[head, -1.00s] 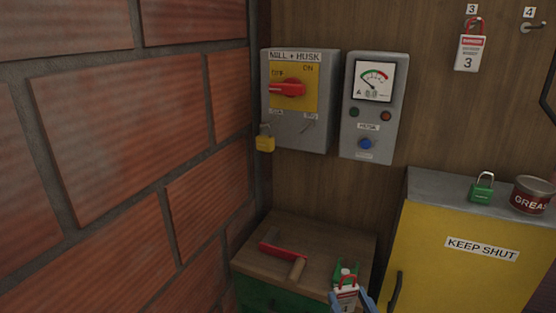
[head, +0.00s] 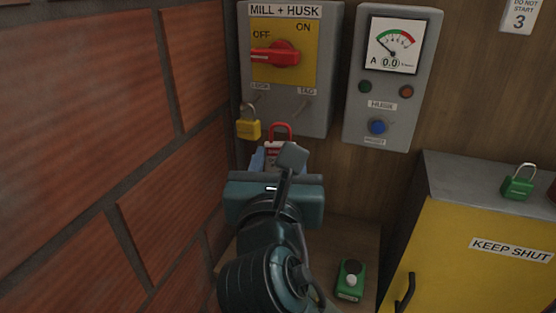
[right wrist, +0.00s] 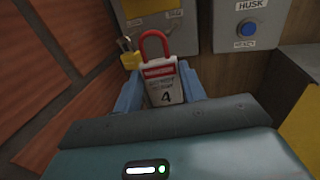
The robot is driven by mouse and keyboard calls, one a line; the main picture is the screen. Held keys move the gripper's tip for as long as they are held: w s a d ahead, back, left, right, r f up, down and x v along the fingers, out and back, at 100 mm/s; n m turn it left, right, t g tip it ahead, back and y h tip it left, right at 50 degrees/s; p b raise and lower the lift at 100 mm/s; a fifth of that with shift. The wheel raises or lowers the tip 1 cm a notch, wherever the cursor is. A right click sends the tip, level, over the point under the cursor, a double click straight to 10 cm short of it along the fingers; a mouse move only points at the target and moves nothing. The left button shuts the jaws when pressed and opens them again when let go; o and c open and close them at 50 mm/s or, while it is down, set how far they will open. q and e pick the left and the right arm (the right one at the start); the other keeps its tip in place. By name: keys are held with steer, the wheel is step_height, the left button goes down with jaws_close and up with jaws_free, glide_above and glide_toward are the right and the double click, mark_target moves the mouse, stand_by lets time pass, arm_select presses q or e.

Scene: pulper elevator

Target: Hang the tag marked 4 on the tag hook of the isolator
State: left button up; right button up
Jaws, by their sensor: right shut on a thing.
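The isolator (head: 288,75), marked MILL + HUSK, is a grey box on the wall with a red handle on a yellow plate, pointing to OFF. Its tag hook (head: 303,108) is at the lower right under the TAG label. A yellow padlock (head: 249,124) hangs at the LOCK side. My right gripper (head: 272,158) is shut on the tag marked 4 (right wrist: 164,87), upright with its red loop (right wrist: 155,42) on top. The gripper hides most of the tag there.
A grey meter box (head: 392,75) hangs right of the isolator. Below is a bench top (head: 335,235) with a green object (head: 350,280). A yellow cabinet (head: 470,225) with a green padlock (head: 518,183) on top stands right. A brick wall (head: 90,130) is close on the left.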

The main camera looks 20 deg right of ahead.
steer(key=shift+b+x, duration=0.85)
steer(key=shift+x, duration=0.1)
arm_select(q)
steer(key=shift+w+d+f+t+h+b, duration=0.3)
steer(key=shift+w+d+f+b, duration=0.25)
steer(key=shift+b, duration=0.65)
arm_select(e)
steer(key=w+d+f, duration=0.1)
steer(key=w+d, duration=0.3)
steer(key=w, duration=0.1)
steer(key=shift+w+d+f, duration=0.2)
steer(key=shift+w+f, duration=0.05)
steer(key=shift+w, duration=0.15)
arm_select(q)
steer(key=shift+d+r, duration=0.1)
arm_select(e)
steer(key=o, duration=1)
steer(key=shift+o, duration=0.2)
